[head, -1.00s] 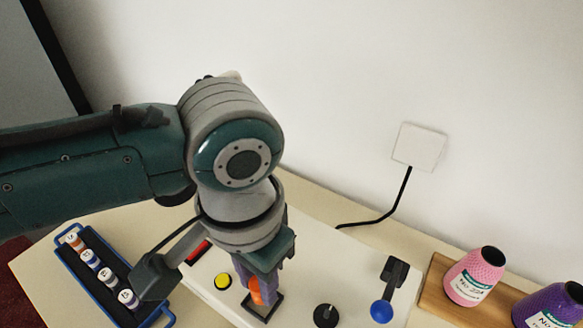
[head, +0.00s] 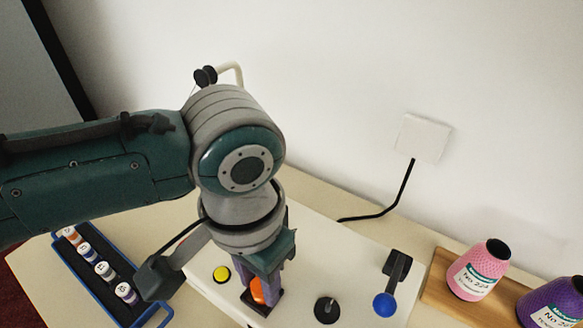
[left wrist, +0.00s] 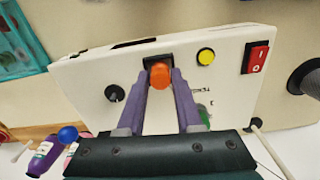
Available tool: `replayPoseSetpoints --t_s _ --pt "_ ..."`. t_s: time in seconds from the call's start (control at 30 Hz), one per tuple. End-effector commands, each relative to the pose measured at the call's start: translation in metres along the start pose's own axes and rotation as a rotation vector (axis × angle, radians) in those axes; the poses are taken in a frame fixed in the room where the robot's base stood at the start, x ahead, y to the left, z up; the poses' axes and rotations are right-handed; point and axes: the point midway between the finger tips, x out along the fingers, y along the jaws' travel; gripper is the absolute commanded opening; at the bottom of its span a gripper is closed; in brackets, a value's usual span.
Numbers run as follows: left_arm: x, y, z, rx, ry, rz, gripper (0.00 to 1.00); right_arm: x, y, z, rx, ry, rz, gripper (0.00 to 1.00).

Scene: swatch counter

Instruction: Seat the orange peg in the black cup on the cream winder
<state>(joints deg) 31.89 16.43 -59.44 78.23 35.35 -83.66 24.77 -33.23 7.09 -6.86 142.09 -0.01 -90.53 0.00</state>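The orange peg (head: 257,291) stands between the purple fingers of my left gripper (head: 261,287), which close in on both sides of it. In the left wrist view the peg (left wrist: 160,74) fills the gap between the fingertips. The black cup (head: 250,303) is a square-rimmed holder on the cream winder (head: 340,262). In the left wrist view the cup (left wrist: 155,60) shows just behind the peg. The peg is at the cup opening; how deep its lower end sits is hidden. My right gripper is in neither view.
The winder carries a yellow button (head: 221,274), a black knob (head: 326,309), a blue ball lever (head: 385,304) and a red switch (left wrist: 257,57). A blue tray (head: 75,275) of small spools lies left. Pink (head: 478,270) and purple (head: 555,306) thread cones stand right.

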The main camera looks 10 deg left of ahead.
Motion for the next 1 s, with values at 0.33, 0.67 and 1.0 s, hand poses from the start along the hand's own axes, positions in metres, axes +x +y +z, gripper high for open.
replayPoseSetpoints --t_s 0.33,0.67,1.0 --pt "0.0 0.0 0.0 0.0 0.0 0.0 0.64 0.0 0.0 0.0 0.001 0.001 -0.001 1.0" --pt "-0.021 0.0 -0.001 0.001 0.003 0.0 0.64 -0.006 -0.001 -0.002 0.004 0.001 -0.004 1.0" --pt "-0.085 0.0 -0.001 0.001 0.003 0.0 0.64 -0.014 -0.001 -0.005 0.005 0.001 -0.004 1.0"
